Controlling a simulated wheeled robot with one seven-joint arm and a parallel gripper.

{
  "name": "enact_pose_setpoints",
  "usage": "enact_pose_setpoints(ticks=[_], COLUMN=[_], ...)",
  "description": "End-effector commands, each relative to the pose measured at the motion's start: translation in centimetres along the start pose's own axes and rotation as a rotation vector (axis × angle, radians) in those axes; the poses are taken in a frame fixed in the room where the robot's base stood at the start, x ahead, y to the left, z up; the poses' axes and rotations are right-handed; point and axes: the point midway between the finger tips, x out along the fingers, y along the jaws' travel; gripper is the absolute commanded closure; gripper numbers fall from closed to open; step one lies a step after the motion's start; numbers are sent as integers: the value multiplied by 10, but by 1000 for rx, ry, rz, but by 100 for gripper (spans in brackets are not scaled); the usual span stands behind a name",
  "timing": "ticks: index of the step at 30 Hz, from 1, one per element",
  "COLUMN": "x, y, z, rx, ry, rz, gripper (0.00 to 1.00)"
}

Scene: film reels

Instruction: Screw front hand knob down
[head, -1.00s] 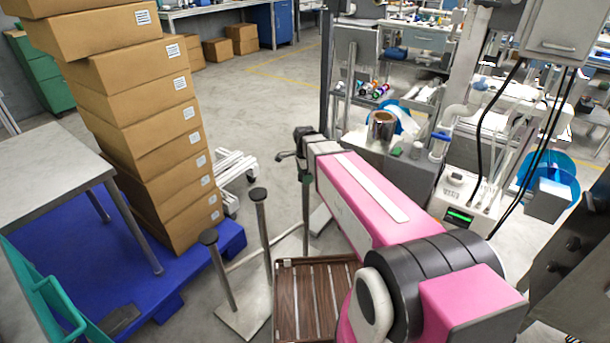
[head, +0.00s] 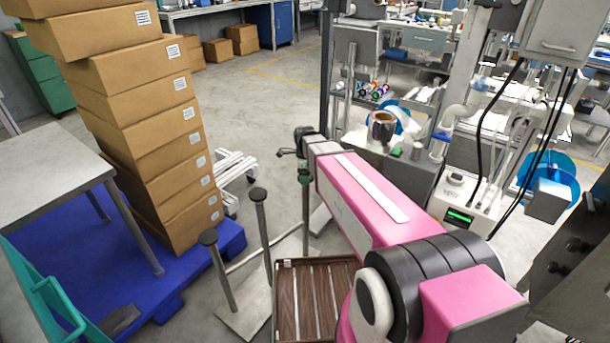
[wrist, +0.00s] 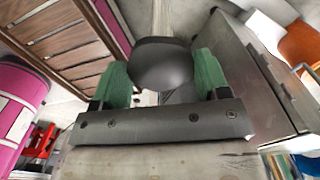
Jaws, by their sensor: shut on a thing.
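A dark grey rounded knob (wrist: 163,66) fills the middle of the wrist view. My gripper (wrist: 164,80) has its two green finger pads on either side of the knob and is shut on it. The knob's underside and whatever it is fixed to are mostly hidden. In the head view, my pink arm reaches forward and my dark wrist hangs beyond it. A bit of green shows below the wrist, at the top of a thin post, but the grip itself is too small to make out there.
Two posts with dark round tops (head: 257,195) stand on a pale base plate, left of my arm. A brown slatted tray (head: 286,305) lies below my arm. Stacked cartons (head: 150,130) rise from a blue pallet (head: 228,237) at left.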

Motion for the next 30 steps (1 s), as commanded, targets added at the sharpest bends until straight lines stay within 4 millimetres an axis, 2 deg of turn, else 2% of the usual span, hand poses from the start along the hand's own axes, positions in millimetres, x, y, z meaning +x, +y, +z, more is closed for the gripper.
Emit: enact_pose_setpoints(ticks=[3, 4, 6, 14, 19, 30], x=[-1, -1, -1, 0, -9, -65], y=[1, 1, 1, 0, 0, 0], z=[0, 0, 0, 0, 0, 0], rx=[2, 2, 1, 0, 0, 0], ry=[0, 0, 0, -1, -1, -1], rz=[0, 0, 0, 0, -1, -2], gripper=[55, 25, 6, 6, 6, 6])
